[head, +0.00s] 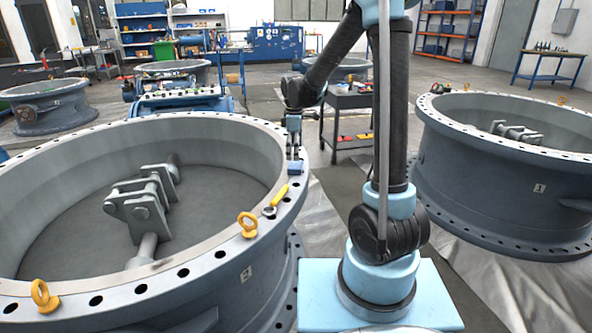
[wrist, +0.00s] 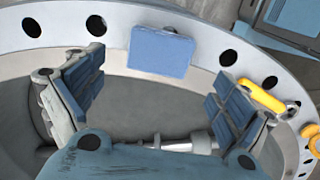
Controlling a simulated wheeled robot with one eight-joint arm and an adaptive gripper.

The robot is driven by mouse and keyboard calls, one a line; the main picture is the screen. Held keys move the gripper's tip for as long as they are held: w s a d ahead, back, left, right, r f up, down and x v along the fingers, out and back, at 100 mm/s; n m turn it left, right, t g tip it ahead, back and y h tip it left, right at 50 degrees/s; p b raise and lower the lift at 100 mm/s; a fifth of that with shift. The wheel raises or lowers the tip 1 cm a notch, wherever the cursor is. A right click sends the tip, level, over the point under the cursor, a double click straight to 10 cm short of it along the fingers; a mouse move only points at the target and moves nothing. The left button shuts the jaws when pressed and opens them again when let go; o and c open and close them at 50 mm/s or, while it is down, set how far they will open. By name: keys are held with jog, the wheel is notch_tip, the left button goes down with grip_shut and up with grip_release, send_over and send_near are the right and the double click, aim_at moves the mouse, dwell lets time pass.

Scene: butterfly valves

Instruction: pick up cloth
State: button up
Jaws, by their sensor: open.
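The cloth (head: 295,168) is a small blue folded piece lying on the flange rim of the large grey valve (head: 220,262) at left. In the wrist view the cloth (wrist: 161,52) lies flat on the rim, beyond my fingertips and between them left to right. My gripper (head: 294,150) is just above the cloth in the head view, pointing down. In the wrist view my gripper (wrist: 152,72) is open, with its two padded fingers wide apart and nothing between them. I see no contact with the cloth.
A yellow-handled tool (head: 276,199) lies on the rim near the cloth; it also shows in the wrist view (wrist: 260,97). Yellow lifting eyes (head: 247,225) stand on the flange. A second large valve (head: 510,180) is at right. A dark cart (head: 346,120) stands behind.

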aim_at(296, 164)
jog(key=shift+d+f, duration=0.2)
jog(key=shift+f, duration=2.6)
jog(key=c, duration=1)
